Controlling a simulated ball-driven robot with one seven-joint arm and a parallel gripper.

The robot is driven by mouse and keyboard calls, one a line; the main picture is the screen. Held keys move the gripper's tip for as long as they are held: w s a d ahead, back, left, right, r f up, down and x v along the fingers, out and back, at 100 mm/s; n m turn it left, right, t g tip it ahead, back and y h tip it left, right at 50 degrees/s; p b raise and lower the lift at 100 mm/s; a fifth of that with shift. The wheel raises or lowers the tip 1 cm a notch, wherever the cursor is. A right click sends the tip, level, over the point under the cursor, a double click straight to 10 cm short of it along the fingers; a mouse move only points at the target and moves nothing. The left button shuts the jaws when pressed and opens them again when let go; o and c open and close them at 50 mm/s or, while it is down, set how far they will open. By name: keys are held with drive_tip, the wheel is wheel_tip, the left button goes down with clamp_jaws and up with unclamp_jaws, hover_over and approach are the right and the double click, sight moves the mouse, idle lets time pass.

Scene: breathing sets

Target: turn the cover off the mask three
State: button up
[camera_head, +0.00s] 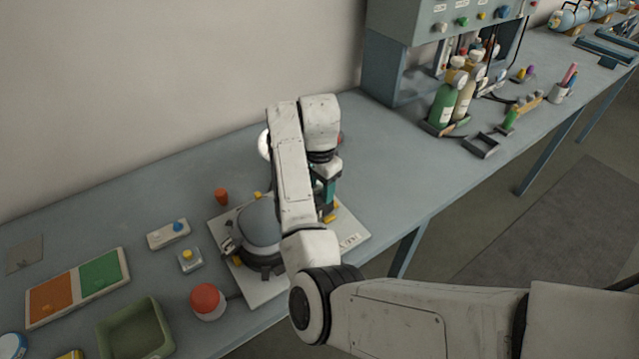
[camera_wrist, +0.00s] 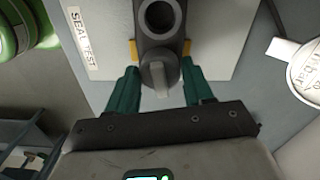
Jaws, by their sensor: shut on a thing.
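The mask (camera_head: 259,222), a grey dome with dark fittings, lies on a pale test plate (camera_head: 262,291), partly hidden by my arm. In the wrist view, the plate (camera_wrist: 95,38) carries a "SEAL TEST" label. A dark grey cover (camera_wrist: 158,75) with a raised grip bar sits below a round open port (camera_wrist: 160,17). My gripper (camera_wrist: 161,78) has its teal fingers on either side of the cover and is shut on it. In the head view, my gripper (camera_head: 327,190) is over the plate's right side, its fingertips mostly hidden. No number shows on the mask.
A red-topped jar (camera_head: 207,301), small boxes (camera_head: 168,235), an orange and green tray (camera_head: 78,286) and a green bin (camera_head: 136,330) stand left. Bottles (camera_head: 445,103) stand under a panel at the back right. A round white gauge (camera_wrist: 305,70) is close at right in the wrist view.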

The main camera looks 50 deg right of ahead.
drive_tip(key=shift+n+p, duration=1.15)
drive_tip(key=shift+n, duration=0.15)
drive_tip(key=shift+r+n+p, duration=0.1)
drive_tip(key=shift+n+p, duration=1.1)
drive_tip(key=shift+n+p, duration=0.3)
drive_tip(key=shift+n, duration=0.9)
drive_tip(key=shift+n, duration=0.7)
drive_tip(key=o, duration=1.1)
